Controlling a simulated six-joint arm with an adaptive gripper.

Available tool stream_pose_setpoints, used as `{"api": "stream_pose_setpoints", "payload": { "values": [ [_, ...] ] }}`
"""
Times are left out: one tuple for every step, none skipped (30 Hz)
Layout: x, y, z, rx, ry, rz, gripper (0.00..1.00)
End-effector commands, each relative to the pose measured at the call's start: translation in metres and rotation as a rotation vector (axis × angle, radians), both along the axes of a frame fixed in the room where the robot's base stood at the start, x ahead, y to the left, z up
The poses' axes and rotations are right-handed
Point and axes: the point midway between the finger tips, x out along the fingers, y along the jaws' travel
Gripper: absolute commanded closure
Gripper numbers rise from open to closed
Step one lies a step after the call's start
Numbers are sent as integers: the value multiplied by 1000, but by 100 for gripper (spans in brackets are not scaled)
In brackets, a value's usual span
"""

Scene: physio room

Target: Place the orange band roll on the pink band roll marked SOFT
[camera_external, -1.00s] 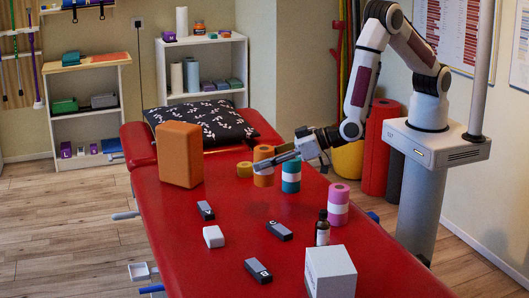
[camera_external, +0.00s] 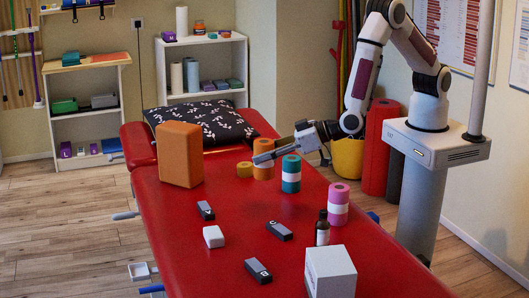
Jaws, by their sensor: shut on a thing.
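The orange band roll (camera_external: 263,172) is upright with a pale band round it, near the middle of the red table. My gripper (camera_external: 268,157) reaches it from the right and is shut on it. It appears to be held just above the table, though the gap is hard to make out. The pink band roll (camera_external: 338,194) with a white band stands upright on the table, nearer the camera and to the right. Its top is clear. I cannot read its marking from here.
A dark bottle (camera_external: 322,228) and a white box (camera_external: 330,272) are near the pink roll. An orange block (camera_external: 179,155) stands left.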

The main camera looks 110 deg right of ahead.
Motion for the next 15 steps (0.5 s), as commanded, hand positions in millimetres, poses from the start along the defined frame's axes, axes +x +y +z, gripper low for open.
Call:
{"api": "stream_pose_setpoints", "payload": {
  "values": [
    [1, -2, 1, 0, -2, -4, 95],
    [1, -4, 1, 0, -2, -6, 95],
    [2, -7, 3, 0, -3, -10, 95],
    [2, -9, 4, 0, -3, -15, 95],
    [3, -12, 7, 0, -5, -20, 95],
    [4, -18, 10, 1, -5, -28, 95],
    [5, -22, 14, 1, -6, -36, 95],
    [6, -27, 17, 1, -6, -44, 95],
    [7, -33, 23, 1, -6, -54, 95],
    [8, -38, 26, 2, -5, -59, 95],
    [8, -43, 31, 2, -5, -61, 95],
    [11, -47, 37, 1, -7, -54, 95],
    [12, -49, 42, 1, -6, -45, 95],
    [14, -51, 47, 1, -6, -35, 95],
    [17, -53, 54, 1, -7, -18, 95]
  ]
}}
